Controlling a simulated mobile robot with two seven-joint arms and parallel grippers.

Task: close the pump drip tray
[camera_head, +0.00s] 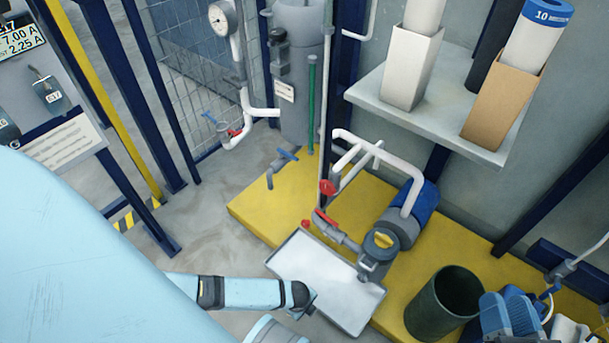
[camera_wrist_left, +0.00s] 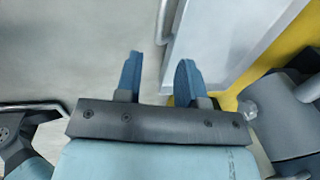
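The pump drip tray (camera_head: 325,285) is a shallow pale tray with a grey rim, projecting forward from the yellow pump base (camera_head: 265,208). In the left wrist view the tray (camera_wrist_left: 222,35) is at the upper right, with a bar-like handle (camera_wrist_left: 163,22) along its left edge. My left gripper (camera_wrist_left: 159,62) is open and empty, its two blue fingers apart, just short of the handle. In the head view its arm ends at the tray's near edge and the fingers are hidden. My right gripper (camera_head: 508,314) is at the lower right; its finger gap is unclear.
The pump (camera_head: 400,227) with its red-handled valves stands on the base behind the tray. A dark green bin (camera_head: 445,303) stands right of the tray. A shelf (camera_head: 435,112) with boxes overhangs at the upper right. Bare floor (camera_head: 195,232) lies left of the tray.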

